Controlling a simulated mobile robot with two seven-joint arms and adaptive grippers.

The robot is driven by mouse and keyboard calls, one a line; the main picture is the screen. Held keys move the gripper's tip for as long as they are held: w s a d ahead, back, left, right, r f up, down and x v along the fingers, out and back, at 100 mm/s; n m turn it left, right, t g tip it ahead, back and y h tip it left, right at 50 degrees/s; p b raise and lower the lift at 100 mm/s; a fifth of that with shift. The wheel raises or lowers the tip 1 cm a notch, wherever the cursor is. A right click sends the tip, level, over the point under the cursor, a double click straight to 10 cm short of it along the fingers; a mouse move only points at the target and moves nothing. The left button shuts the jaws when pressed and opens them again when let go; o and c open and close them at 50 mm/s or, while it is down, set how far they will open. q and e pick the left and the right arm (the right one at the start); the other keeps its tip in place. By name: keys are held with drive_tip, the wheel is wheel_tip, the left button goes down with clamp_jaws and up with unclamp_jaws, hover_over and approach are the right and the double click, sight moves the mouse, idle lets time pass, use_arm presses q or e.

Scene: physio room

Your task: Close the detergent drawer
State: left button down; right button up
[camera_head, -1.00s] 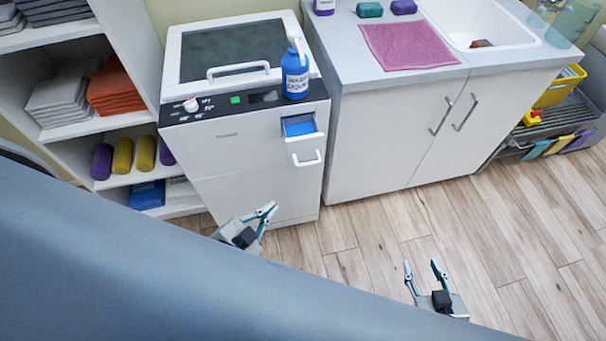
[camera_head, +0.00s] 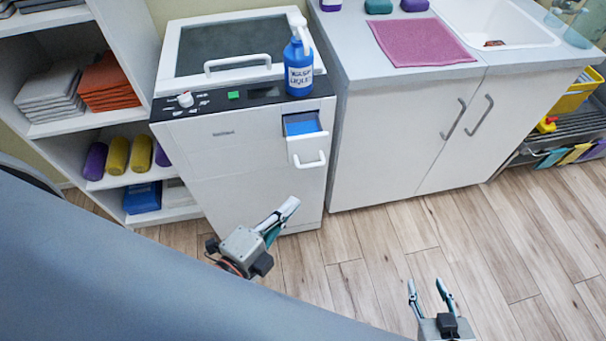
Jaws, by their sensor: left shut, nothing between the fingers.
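The detergent drawer (camera_head: 305,145) sticks out of the upper right front of the white washing machine (camera_head: 225,160). It is open, with blue inside and a white handle (camera_head: 310,160) on its front. My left gripper (camera_head: 288,207) is shut and empty. It is in front of the machine, below the drawer in the picture and apart from it. My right gripper (camera_head: 428,288) is open and empty above the wood floor, far to the lower right of the drawer.
A blue wash liquid bottle (camera_head: 299,68) stands on the machine top above the drawer. A white cabinet (camera_head: 390,140) with a sink stands close on the right, and shelves (camera_head: 72,122) with towels and rolls on the left. A blue-grey surface (camera_head: 120,280) fills the lower left foreground.

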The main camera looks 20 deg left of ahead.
sight(292, 153)
use_arm(q)
drive_tip(key=w+f+p, duration=0.2)
drive_tip(key=w, duration=0.8)
drive_tip(key=shift+p, duration=0.35)
use_arm(e)
drive_tip(key=shift+s+a+r, duration=0.35)
drive_tip(key=shift+s+r, duration=0.3)
use_arm(q)
drive_tip(key=shift+w+a, duration=0.15)
use_arm(e)
drive_tip(key=shift+w+r, duration=0.1)
drive_tip(key=shift+r, duration=0.1)
use_arm(q)
drive_tip(key=w+a, duration=0.1)
drive_tip(key=w, duration=0.1)
drive_tip(key=w+a, duration=0.1)
drive_tip(key=w, duration=0.1)
drive_tip(key=w+a, duration=0.2)
drive_tip(key=shift+w+p, duration=0.35)
drive_tip(key=shift+p, duration=0.05)
drive_tip(key=shift+w+a+r, duration=0.1)
drive_tip(key=shift+w+a, duration=0.05)
drive_tip(key=shift+a, duration=0.05)
use_arm(e)
drive_tip(key=shift+r, duration=0.4)
use_arm(q)
drive_tip(key=shift+a+r, duration=0.1)
use_arm(e)
drive_tip(key=shift+d, duration=0.1)
